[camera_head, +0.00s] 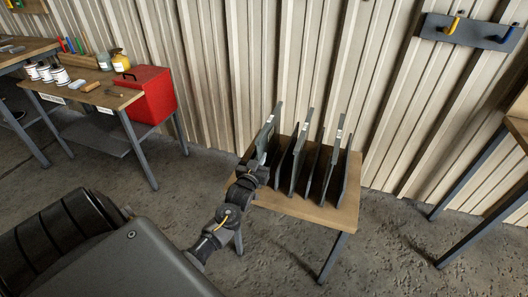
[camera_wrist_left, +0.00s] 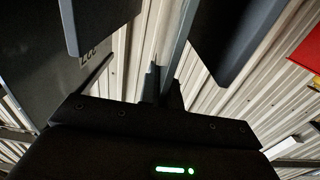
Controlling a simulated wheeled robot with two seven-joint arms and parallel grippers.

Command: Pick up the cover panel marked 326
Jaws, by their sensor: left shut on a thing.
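Several dark cover panels stand upright in a row on a small wooden table in the head view, among them a middle panel (camera_head: 299,145) and a right panel (camera_head: 334,150). Some carry small white labels, too small to read. My left gripper (camera_head: 262,158) is at the leftmost panel (camera_head: 270,130). In the left wrist view the gripper (camera_wrist_left: 162,88) is shut on a thin panel seen edge-on (camera_wrist_left: 176,45). A marking on a neighbouring panel (camera_wrist_left: 92,85) is only partly visible. I cannot tell which panel is marked 326. My right gripper is not in view.
The small table (camera_head: 300,206) has a bare front strip. A workbench (camera_head: 95,97) with cans, bottles and a red toolbox (camera_head: 150,95) stands at the left. A hook rail (camera_head: 480,34) hangs on the corrugated wall. Another table (camera_head: 517,130) is at the right edge.

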